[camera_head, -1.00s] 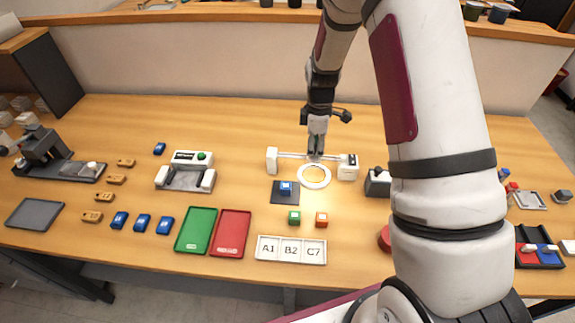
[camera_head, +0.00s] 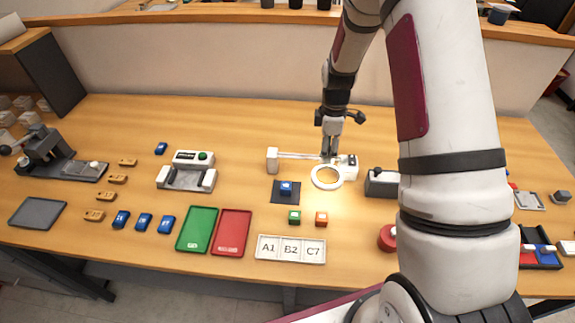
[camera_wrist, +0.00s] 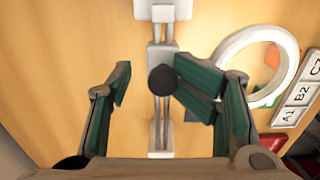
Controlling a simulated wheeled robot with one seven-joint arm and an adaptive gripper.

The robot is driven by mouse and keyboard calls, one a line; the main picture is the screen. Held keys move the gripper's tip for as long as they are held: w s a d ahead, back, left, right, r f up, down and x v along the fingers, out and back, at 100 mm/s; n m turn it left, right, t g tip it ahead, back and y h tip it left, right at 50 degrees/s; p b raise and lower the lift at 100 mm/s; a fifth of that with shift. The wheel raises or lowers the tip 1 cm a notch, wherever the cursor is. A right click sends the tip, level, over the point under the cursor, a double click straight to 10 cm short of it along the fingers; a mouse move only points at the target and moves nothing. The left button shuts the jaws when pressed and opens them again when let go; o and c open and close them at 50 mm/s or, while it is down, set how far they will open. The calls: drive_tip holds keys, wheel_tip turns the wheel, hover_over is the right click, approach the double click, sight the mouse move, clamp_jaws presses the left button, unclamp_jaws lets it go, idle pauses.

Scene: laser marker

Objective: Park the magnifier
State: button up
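The magnifier is a white, lit ring lens (camera_head: 327,177) on a carriage that rides a thin rail (camera_head: 300,156) between two white end posts. It is at the right part of the rail, close to the right post (camera_head: 347,167). In the wrist view the ring (camera_wrist: 283,40) is at the upper right and a round black knob (camera_wrist: 162,79) stands on the rail. My gripper (camera_head: 330,153) is over the carriage. Its fingers (camera_wrist: 150,85) are spread on both sides of the knob. The left finger is apart from it; the right one is close, contact unclear.
A blue-topped block on a dark pad (camera_head: 286,191) lies left of the ring. A green block (camera_head: 294,217), an orange block (camera_head: 321,218) and the A1/B2/C7 tray (camera_head: 291,249) are in front. A grey device (camera_head: 381,183) stands to the right, partly behind my arm.

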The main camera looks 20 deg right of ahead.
drive_tip(key=shift+s+a+r+p, duration=0.1)
drive_tip(key=shift+r+p, duration=0.7)
drive_tip(key=shift+r, duration=2.75)
drive_tip(key=shift+r, duration=0.15)
drive_tip(key=s+a+r+m+t, duration=0.1)
drive_tip(key=s+a+r+m, duration=0.25)
drive_tip(key=r, duration=0.55)
drive_tip(key=s+a+r+m+t, duration=0.1)
drive_tip(key=s+a+r+m, duration=0.1)
drive_tip(key=s+r, duration=0.5)
drive_tip(key=s+a+r+m+t, duration=0.1)
drive_tip(key=s+r+m, duration=0.3)
drive_tip(key=s, duration=0.4)
drive_tip(key=s+a+r+m+t+b, duration=0.1)
drive_tip(key=s+a+r+m+t, duration=0.1)
drive_tip(key=s, duration=0.7)
wheel_tip(320, 180, up, 4)
drive_tip(key=shift+a+f+m+t, duration=0.2)
drive_tip(key=shift+a+m+t, duration=0.1)
drive_tip(key=shift+a+m, duration=0.65)
